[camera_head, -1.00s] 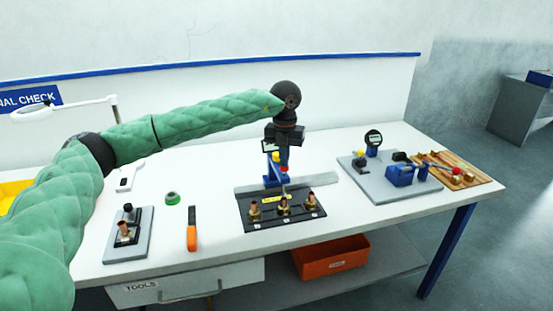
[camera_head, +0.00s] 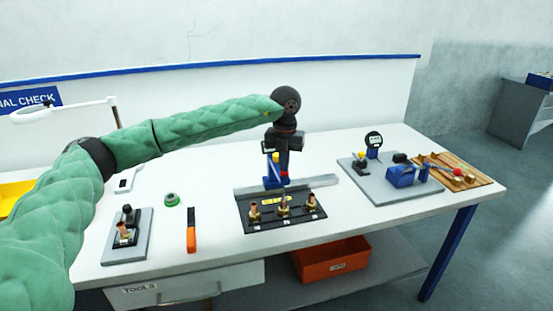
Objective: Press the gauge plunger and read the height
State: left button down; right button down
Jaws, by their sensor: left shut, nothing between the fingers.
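My left gripper (camera_head: 284,160) hangs from its green-sleeved arm, pointing down over the middle of the table, shut and empty. Just below and beside it is a blue stand (camera_head: 271,182), partly covered by the gripper. A small red part (camera_head: 285,174) shows at the fingertips; I cannot tell whether it belongs to the stand or whether they touch. In front lies a black fixture plate (camera_head: 258,224) with several copper and brass fittings (camera_head: 283,203). My right gripper is out of view.
A grey block with a fitting (camera_head: 127,236), an orange-handled tool (camera_head: 191,231) and a green ring (camera_head: 172,199) lie left of the black plate. A wooden tray (camera_head: 470,180) is at the right. An orange bin (camera_head: 330,262) sits below. Table between plate and grey base is clear.

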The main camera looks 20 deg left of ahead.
pick_arm(q)
notch_tip(320, 180, up, 8)
jog(key=p, duration=0.1)
jog(key=shift+p, duration=0.3)
dwell(0.5)
